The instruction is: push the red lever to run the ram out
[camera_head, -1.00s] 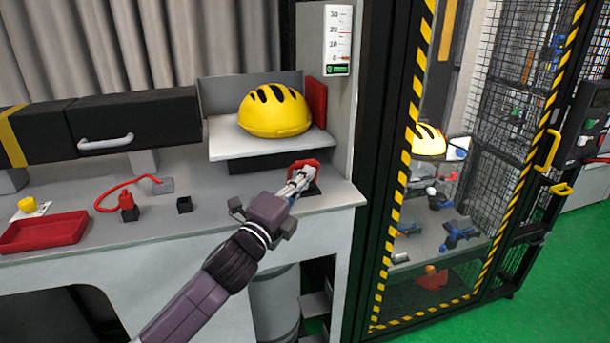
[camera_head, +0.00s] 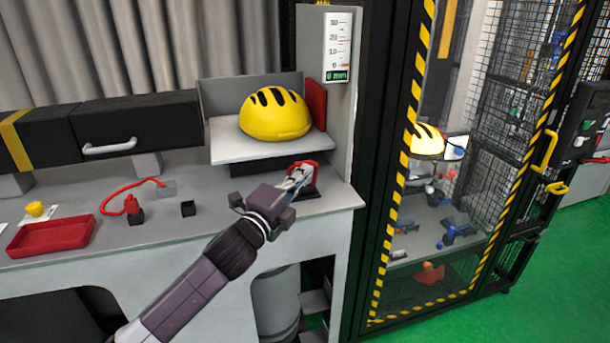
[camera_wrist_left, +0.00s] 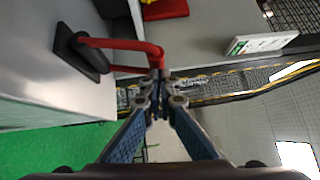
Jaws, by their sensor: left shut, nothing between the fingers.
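The red lever (camera_head: 314,167) is a bent red bar on a small black base (camera_head: 308,192) at the bench's right end. In the left wrist view the lever (camera_wrist_left: 122,44) runs from its black base (camera_wrist_left: 80,52) to a bend just beyond my fingertips. My left gripper (camera_head: 297,177) is shut and empty, with its tips at the lever. In the left wrist view the tips (camera_wrist_left: 157,80) overlap the bar's end; touch is hard to tell. A red plate (camera_head: 316,104) stands to the right of the yellow helmet (camera_head: 274,114). My right gripper is out of view.
The helmet rests on a pale raised platform (camera_head: 238,150). A gauge (camera_head: 338,45) on the post shows 0 mm. A yellow-and-black striped cage (camera_head: 416,90) stands to the right. A red tray (camera_head: 50,236) and a red-corded piece (camera_head: 133,207) lie on the bench at left.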

